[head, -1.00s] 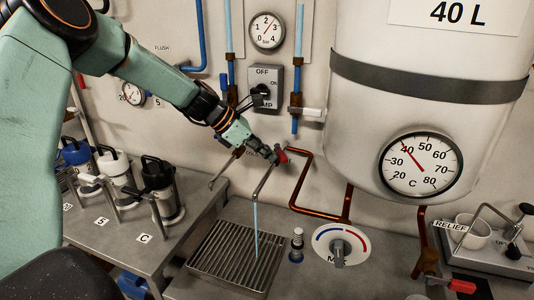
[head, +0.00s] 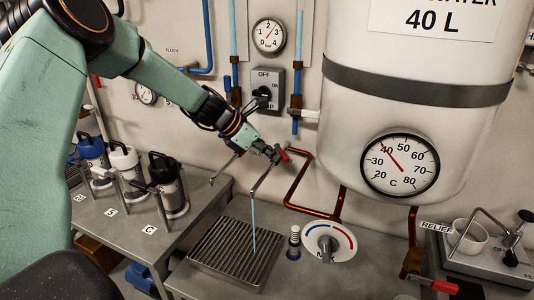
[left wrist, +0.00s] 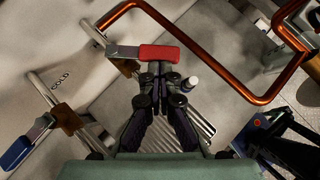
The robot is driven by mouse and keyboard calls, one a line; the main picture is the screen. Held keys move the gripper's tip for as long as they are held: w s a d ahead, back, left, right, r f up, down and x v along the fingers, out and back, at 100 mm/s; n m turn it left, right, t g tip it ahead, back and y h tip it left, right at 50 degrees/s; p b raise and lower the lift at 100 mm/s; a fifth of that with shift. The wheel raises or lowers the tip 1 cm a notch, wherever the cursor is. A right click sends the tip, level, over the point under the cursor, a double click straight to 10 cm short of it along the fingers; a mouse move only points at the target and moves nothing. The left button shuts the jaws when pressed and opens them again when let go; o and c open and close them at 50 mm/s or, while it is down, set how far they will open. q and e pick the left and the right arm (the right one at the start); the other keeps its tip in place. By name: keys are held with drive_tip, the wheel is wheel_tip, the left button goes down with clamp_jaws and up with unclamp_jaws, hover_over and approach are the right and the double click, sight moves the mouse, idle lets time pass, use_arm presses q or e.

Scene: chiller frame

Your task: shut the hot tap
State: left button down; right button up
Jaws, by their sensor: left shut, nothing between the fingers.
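The hot tap's red lever (head: 284,155) is on the wall beside the copper pipe, and its thin spout (head: 262,180) reaches down and forward. A thin pale-blue stream (head: 254,228) runs from the spout into the drain grate. My left gripper (head: 274,154) is shut and empty, close beside the red lever. In the left wrist view the red lever (left wrist: 158,52) lies crosswise just beyond my shut fingertips (left wrist: 160,72). I cannot tell whether they touch. The cold tap's blue lever (left wrist: 18,152) is at lower left there. My right gripper is not in view.
The copper pipe (head: 300,183) bends close to the right of the tap. The drain grate (head: 235,255) and the mixer dial (head: 329,244) are below. A large white tank (head: 425,130) bulges at the right. Several flasks (head: 165,180) stand on the left bench.

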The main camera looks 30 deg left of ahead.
sight(288, 157)
use_arm(q)
drive_tip(key=d+n+y+b, duration=0.1)
drive_tip(key=w+d+n+t+y+b, duration=0.1)
drive_tip(key=n, duration=0.1)
drive_tip(key=d+n+y+b, duration=0.1)
drive_tip(key=n, duration=0.1)
drive_tip(key=shift+w+f+y+b, duration=0.25)
drive_tip(key=shift+w+y+b, duration=0.05)
drive_tip(key=shift+w+y, duration=0.1)
drive_tip(key=shift+w+d+n+t+y+b, duration=0.35)
drive_tip(key=shift+n+y+b, duration=0.3)
drive_tip(key=shift+n, duration=0.25)
drive_tip(key=n+y, duration=0.1)
drive_tip(key=w+n+y+p, duration=0.1)
drive_tip(key=w+d+r+n+y, duration=0.1)
drive_tip(key=n, duration=0.1)
drive_tip(key=shift+w+r, duration=0.1)
drive_tip(key=shift+a, duration=0.1)
idle(0.3)
